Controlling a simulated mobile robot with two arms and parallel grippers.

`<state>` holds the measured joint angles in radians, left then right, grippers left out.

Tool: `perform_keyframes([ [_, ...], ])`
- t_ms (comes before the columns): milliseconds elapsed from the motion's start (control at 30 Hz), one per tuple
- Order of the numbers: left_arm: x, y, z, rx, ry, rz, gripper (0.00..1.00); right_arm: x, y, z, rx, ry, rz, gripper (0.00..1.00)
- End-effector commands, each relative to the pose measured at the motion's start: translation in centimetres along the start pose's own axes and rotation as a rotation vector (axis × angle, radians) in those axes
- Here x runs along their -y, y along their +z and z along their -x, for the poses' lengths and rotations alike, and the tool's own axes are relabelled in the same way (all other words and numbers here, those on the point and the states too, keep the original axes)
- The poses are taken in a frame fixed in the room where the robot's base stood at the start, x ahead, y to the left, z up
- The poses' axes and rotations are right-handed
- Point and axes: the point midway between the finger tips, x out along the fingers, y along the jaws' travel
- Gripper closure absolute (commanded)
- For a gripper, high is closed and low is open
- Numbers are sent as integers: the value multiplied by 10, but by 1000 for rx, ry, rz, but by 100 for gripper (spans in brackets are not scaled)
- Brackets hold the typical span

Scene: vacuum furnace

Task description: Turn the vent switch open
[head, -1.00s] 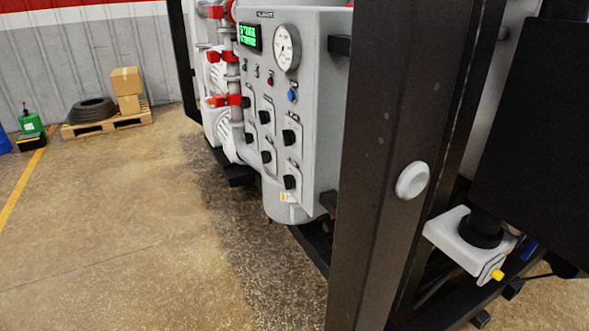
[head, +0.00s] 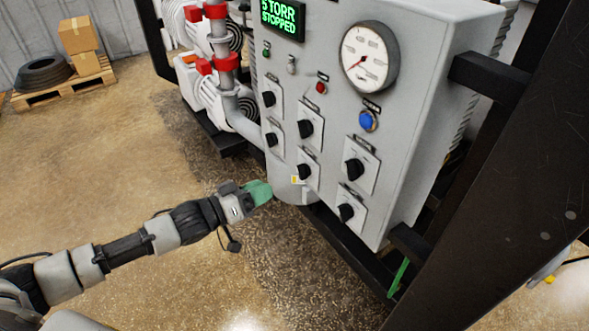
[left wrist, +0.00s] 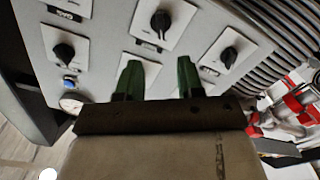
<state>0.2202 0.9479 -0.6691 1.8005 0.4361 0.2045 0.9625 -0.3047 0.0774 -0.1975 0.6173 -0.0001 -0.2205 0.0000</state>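The grey control panel (head: 410,110) carries several black rotary switches on pale plates, among them a lower-right one (head: 346,212), one above it (head: 355,169) and a lower-middle one (head: 304,171). Their labels are too small to read, so I cannot tell which is the vent switch. My left gripper (head: 260,192), with green fingertips, is low at the panel's left, apart from the switches. In the left wrist view its fingers (left wrist: 158,76) are spread with a gap between them. Switches show beyond them, at top centre (left wrist: 160,22) and right (left wrist: 228,56). My right gripper is out of view.
The panel has a dial gauge (head: 368,58), a blue button (head: 367,121), a red button (head: 321,88) and a display (head: 281,18) reading 5 TORR STOPPED. A dark frame post (head: 500,200) stands at right. Pipes (head: 235,100) run at left.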

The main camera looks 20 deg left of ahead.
Motion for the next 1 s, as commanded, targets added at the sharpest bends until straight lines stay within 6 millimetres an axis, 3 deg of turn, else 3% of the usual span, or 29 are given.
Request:
perform_keyframes([
  [300, -1, -3, -61, -3, -1, -2, 63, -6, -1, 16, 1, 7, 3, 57],
  [500, 0, -1, -88, 0, -2, -2, 63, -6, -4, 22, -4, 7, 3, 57],
  [933, 1, 1, -97, 1, -3, -4, 63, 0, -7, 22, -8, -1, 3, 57],
  [1000, 1, 1, -97, 1, -3, -4, 74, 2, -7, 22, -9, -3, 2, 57],
])
